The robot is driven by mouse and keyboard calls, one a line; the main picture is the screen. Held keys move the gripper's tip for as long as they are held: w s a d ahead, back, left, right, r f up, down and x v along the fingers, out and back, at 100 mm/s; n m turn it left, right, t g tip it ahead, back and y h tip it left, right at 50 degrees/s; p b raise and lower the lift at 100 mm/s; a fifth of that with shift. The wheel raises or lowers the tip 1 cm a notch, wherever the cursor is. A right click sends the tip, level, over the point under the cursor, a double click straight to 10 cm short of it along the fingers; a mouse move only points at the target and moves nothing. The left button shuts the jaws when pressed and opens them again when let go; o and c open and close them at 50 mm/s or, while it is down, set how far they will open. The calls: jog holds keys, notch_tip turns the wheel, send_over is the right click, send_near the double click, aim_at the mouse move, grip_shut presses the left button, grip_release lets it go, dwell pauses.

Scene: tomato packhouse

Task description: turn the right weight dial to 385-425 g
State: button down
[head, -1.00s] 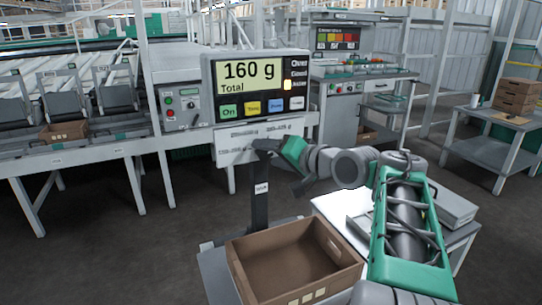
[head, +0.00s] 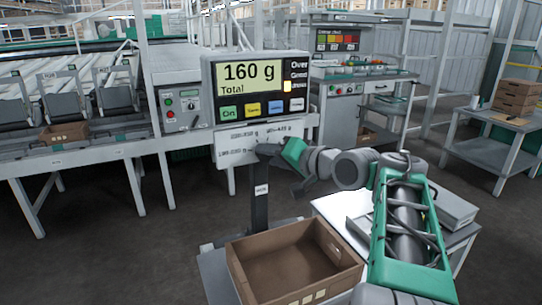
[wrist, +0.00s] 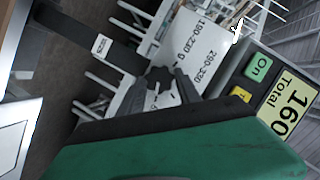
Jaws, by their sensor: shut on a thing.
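The pale dial plate (head: 228,158) hangs under the scale display (head: 216,92), with printed gram ranges along it. The display reads 160 g Total, with a yellow light beside its lowest label. My gripper (head: 262,149) is at the plate's right part, its dark jaws shut on the right weight dial, which they hide in the head view. In the wrist view a dark scalloped knob (wrist: 157,77) shows just beyond my green gripper housing, near labels reading about 190-230 g and 290-330 g. I cannot read where the held dial points.
An open brown crate (head: 240,262) stands below the plate, in front of the dark post (head: 260,210). A white-topped table (head: 330,206) is behind my arm. A conveyor line (head: 80,155) is at the left, and a shelf table (head: 490,155) at the right.

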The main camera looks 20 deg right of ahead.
jog(key=n+h+b, duration=0.2)
jog(key=n+b, duration=0.1)
jog(key=n+h+b, duration=0.1)
jog(key=n+b, duration=0.1)
jog(key=shift+a+g, duration=0.3)
jog(key=shift+g, duration=0.1)
jog(key=shift+r+n+h+b, duration=0.1)
jog(key=shift+n+h+b, duration=0.7)
jog(key=shift+b, duration=0.45)
jog(key=shift+r, duration=0.1)
jog(key=c, duration=0.8)
grip_release()
jog(key=shift+c, duration=0.2)
